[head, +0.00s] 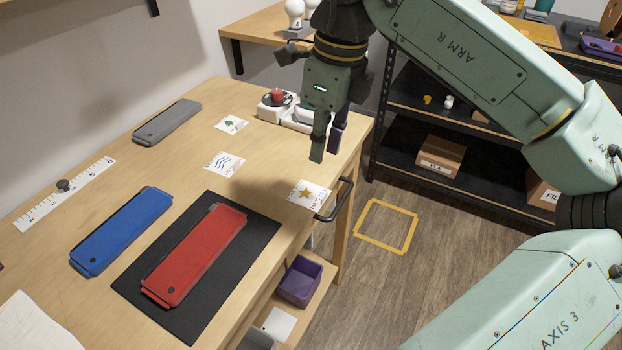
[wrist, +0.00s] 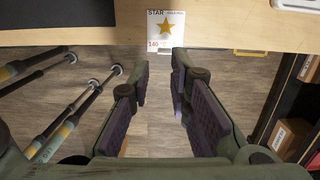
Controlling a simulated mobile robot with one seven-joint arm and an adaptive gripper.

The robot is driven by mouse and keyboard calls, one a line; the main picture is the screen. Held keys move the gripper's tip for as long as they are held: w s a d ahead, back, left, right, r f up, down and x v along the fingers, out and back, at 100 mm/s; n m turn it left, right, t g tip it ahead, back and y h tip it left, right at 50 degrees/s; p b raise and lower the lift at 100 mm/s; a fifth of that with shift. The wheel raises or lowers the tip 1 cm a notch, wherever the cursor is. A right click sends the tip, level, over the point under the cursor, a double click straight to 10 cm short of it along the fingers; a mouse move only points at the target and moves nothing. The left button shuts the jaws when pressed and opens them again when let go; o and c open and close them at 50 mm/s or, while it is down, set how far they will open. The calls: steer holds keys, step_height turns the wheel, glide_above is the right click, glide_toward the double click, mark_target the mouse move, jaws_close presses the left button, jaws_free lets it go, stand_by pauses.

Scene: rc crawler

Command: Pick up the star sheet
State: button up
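The star sheet (head: 309,193) is a small white card with a gold star. It lies flat on the wooden table by the edge near the black handle. In the wrist view the star sheet (wrist: 166,31) is at the top centre, and its lower end sticks out a little past the table edge. My gripper (head: 327,149) is above the table edge, pointing down, apart from the sheet. In the wrist view my gripper (wrist: 161,76) is open, with nothing between its purple-padded fingers, and the sheet lies beyond the fingertips.
A wave sheet (head: 225,163) and a tree sheet (head: 231,124) lie farther left. A white device with a red knob (head: 278,96) stands at the table's back corner. A red case (head: 196,254) lies on a black mat (head: 253,228). A black handle (head: 340,202) juts from the table edge.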

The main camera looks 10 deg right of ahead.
steer(key=o, duration=0.5)
steer(key=s+d, duration=0.1)
steer(key=d+t+y, duration=0.1)
steer(key=d, duration=0.1)
steer(key=s+d+f+y, duration=0.1)
steer(key=shift+s+d+t, duration=0.2)
steer(key=shift+s+t, duration=0.15)
steer(key=shift+t, duration=0.05)
steer(key=shift+o, duration=0.2)
glide_above(325, 197)
steer(key=s+d, duration=0.2)
step_height(325, 197, down, 5)
steer(key=shift+y, duration=0.3)
steer(key=shift+w+d+p+x, duration=0.1)
steer(key=shift+p+x, duration=0.65)
steer(key=shift+x, duration=0.6)
steer(key=shift+w+d+p+x, duration=0.1)
steer(key=shift+p+x, duration=0.6)
steer(key=shift+x, duration=0.6)
